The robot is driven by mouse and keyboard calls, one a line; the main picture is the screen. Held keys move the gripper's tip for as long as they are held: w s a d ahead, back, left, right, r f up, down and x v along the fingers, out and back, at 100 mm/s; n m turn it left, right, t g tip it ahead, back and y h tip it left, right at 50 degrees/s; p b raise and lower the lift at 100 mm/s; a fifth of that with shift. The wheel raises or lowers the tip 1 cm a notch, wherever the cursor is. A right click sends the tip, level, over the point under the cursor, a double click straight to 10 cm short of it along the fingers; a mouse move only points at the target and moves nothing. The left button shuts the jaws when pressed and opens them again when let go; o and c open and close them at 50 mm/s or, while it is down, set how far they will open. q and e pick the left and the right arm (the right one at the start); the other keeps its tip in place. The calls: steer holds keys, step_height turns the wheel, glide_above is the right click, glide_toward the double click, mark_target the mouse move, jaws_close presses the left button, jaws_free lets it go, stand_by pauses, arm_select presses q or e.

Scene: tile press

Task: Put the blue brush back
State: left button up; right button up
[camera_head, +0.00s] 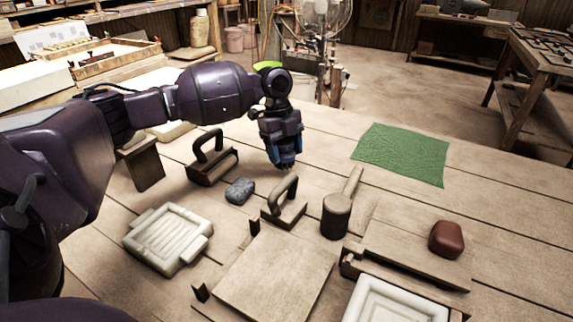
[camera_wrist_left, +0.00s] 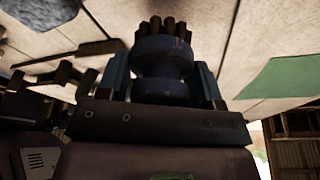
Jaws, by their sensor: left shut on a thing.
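My left gripper (camera_head: 284,156) hangs over the far middle of the table, pointing down. It is shut on the blue brush, which is mostly hidden by the fingers in the head view. In the left wrist view the blue brush (camera_wrist_left: 163,58) sits between the two fingers, with its dark rounded body and brown bristles pointing away from the palm. I cannot tell whether the bristles touch the tabletop. My right gripper is not in view.
Near the gripper are a dark-handled block (camera_head: 212,165), a grey-blue stone (camera_head: 240,191), a smaller handled block (camera_head: 284,212) and a mallet (camera_head: 337,215). A green cloth (camera_head: 402,153), a red-brown lump (camera_head: 446,239) and a white mould (camera_head: 168,239) lie farther out. Bare planks separate gripper and cloth.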

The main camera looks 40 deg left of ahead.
mark_target(285, 164)
arm_select(q)
step_height(285, 164, down, 4)
steer(key=shift+r+b, duration=0.1)
steer(key=shift+b, duration=0.3)
steer(key=shift+f, duration=0.35)
steer(key=shift+r, duration=0.2)
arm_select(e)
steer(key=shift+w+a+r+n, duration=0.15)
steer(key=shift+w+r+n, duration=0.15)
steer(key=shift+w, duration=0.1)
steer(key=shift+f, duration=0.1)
arm_select(q)
steer(key=o, duration=0.8)
steer(key=shift+f, duration=0.1)
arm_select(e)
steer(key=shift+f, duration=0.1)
